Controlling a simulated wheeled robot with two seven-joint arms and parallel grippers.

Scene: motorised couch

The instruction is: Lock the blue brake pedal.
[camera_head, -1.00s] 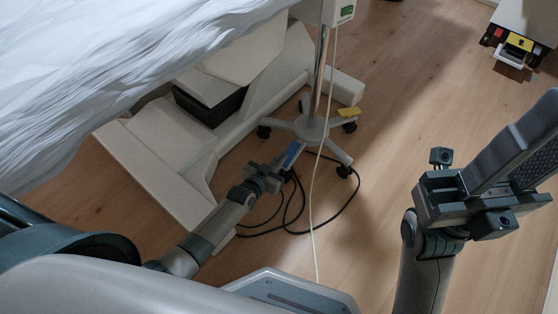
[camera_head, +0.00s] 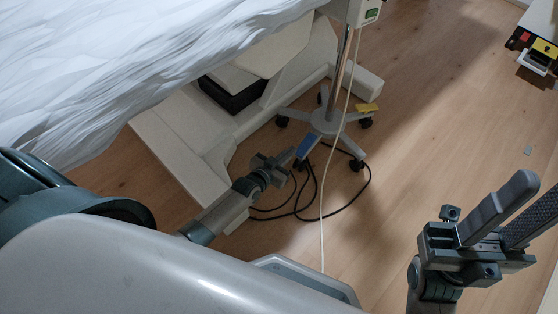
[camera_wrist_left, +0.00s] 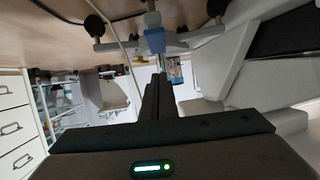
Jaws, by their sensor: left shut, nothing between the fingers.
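The blue brake pedal (camera_head: 307,147) is on a near leg of the wheeled stand base (camera_head: 328,122), low over the floor. It also shows in the left wrist view (camera_wrist_left: 155,40), just beyond my fingertips. My left gripper (camera_head: 291,155) is shut and empty, with its tips close to the pedal's near left side. I cannot tell whether they touch it. In the left wrist view its closed fingers (camera_wrist_left: 159,82) point towards the pedal. My right gripper (camera_head: 530,190) is held at the lower right, its fingers apart and empty, far from the pedal.
A yellow pedal (camera_head: 367,107) is on another leg of the stand. A black cable (camera_head: 345,208) loops on the floor and a pale cord (camera_head: 322,220) hangs past the stand. Open floor (camera_head: 440,120) lies right.

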